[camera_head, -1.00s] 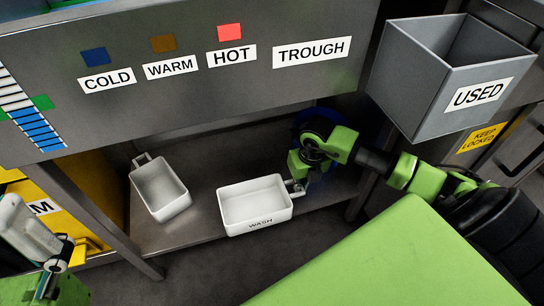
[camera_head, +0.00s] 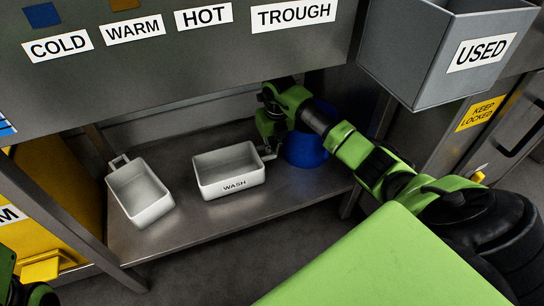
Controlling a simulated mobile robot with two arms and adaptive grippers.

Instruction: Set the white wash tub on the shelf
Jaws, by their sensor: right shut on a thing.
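The white wash tub (camera_head: 213,190), marked WASH on its front wall, is upright over the metal shelf (camera_head: 215,222) under the trough. I cannot tell whether its base touches the shelf. My right gripper (camera_head: 268,151) is shut on the wash tub by the handle at its right end; the fingers are partly hidden behind my own wrist. My left gripper is out of view; only a small dark piece of my left arm shows at the lower left corner.
Another white tub (camera_head: 152,210) with a handle stands on the shelf to the left. A blue round container (camera_head: 307,149) is to the right, partly behind my right arm. The grey USED bin (camera_head: 415,85) hangs at upper right. A table leg (camera_head: 60,222) is at left.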

